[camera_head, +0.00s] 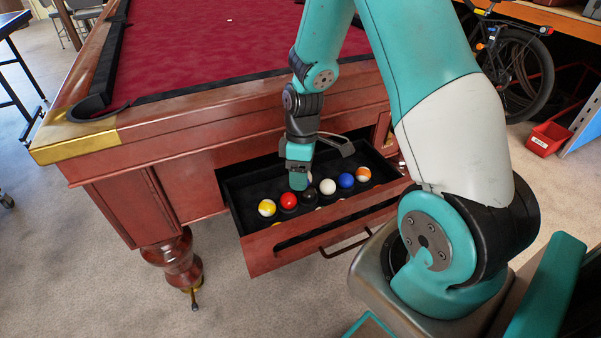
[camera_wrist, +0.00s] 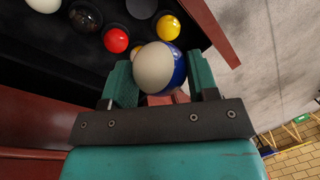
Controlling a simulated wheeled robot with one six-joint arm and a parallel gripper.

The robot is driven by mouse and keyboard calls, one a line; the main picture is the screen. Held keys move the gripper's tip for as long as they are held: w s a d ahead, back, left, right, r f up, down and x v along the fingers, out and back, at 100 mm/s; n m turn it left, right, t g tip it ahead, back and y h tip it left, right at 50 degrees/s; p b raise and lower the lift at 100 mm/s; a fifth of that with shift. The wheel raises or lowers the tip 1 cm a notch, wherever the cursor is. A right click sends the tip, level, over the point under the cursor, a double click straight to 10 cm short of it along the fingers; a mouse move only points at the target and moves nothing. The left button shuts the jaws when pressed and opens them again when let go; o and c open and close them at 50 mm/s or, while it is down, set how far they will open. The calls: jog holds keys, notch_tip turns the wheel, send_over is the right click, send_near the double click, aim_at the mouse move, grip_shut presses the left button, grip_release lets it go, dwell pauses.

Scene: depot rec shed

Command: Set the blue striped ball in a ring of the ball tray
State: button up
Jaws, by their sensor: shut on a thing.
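The blue striped ball (camera_wrist: 154,68), white with a blue band, is held between the two teal fingers of my gripper (camera_wrist: 160,80) in the wrist view. In the head view my gripper (camera_head: 299,179) points down over the open drawer, and the held ball cannot be made out there. The dark ball tray (camera_wrist: 48,42) lies in the drawer and holds several balls. A dark round spot (camera_wrist: 141,8) beside the yellow ball looks like an empty ring. The tray's front part is hidden by the drawer front.
A yellow ball (camera_head: 267,207), red ball (camera_head: 288,200), black ball (camera_head: 309,197), white ball (camera_head: 327,186), blue ball (camera_head: 346,181) and orange-white ball (camera_head: 363,174) form a row. The drawer front (camera_head: 340,222) stands before them. The pool table (camera_head: 190,140) overhangs behind.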

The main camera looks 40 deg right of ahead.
dwell(0.4)
jog(key=shift+f+b, duration=3.8)
jog(key=shift+f, duration=2.15)
jog(key=shift+f+b, duration=0.8)
jog(key=shift+f, duration=0.5)
jog(key=o, duration=1.1)
